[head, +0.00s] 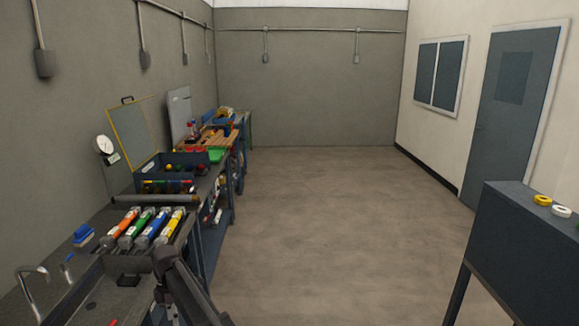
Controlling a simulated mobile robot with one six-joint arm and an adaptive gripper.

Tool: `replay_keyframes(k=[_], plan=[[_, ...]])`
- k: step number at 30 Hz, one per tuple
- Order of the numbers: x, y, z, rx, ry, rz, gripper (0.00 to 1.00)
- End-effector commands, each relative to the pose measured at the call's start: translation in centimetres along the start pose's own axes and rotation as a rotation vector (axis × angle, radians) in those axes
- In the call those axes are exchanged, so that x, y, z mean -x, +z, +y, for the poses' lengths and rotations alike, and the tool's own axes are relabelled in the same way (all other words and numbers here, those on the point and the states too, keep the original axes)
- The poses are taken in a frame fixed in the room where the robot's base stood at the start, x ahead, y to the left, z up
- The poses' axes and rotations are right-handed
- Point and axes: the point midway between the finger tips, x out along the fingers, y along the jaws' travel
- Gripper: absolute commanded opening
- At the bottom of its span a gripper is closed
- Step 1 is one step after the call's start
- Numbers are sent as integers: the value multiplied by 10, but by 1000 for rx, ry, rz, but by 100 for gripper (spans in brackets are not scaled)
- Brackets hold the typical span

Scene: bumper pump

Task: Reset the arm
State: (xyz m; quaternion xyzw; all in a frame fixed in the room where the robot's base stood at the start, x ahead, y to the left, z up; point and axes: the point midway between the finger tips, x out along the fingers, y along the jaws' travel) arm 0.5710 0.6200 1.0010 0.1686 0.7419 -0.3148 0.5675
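My dark arm (190,291) rises from the bottom edge of the head view, left of centre, in front of the workbench (207,240). It bends at a dark joint near the bench's front edge. I cannot make out the gripper's fingers against the dark parts there, nor whether it holds anything. Several coloured tools or tubes, among them a green one (137,227) and a yellow one (169,228), lie side by side on the bench just beyond the arm.
A blue brush-like item (83,235) and a curved metal tap (32,284) are at the left. Bins (177,170) stand farther along the bench. A dark cabinet (528,250) with tape rolls (542,200) stands right. The middle floor (330,220) is clear.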

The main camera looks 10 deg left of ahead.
Motion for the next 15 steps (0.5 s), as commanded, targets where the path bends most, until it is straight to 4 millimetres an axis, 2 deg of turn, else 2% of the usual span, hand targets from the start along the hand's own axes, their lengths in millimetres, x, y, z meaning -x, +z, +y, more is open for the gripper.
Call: replay_keyframes(k=[1,3,8,15], plan=[[-6,24,-15,-70,13,4,58],[-9,52,-28,-171,30,8,58],[-18,113,-62,-401,67,20,58],[-35,194,-121,-747,117,45,58]])
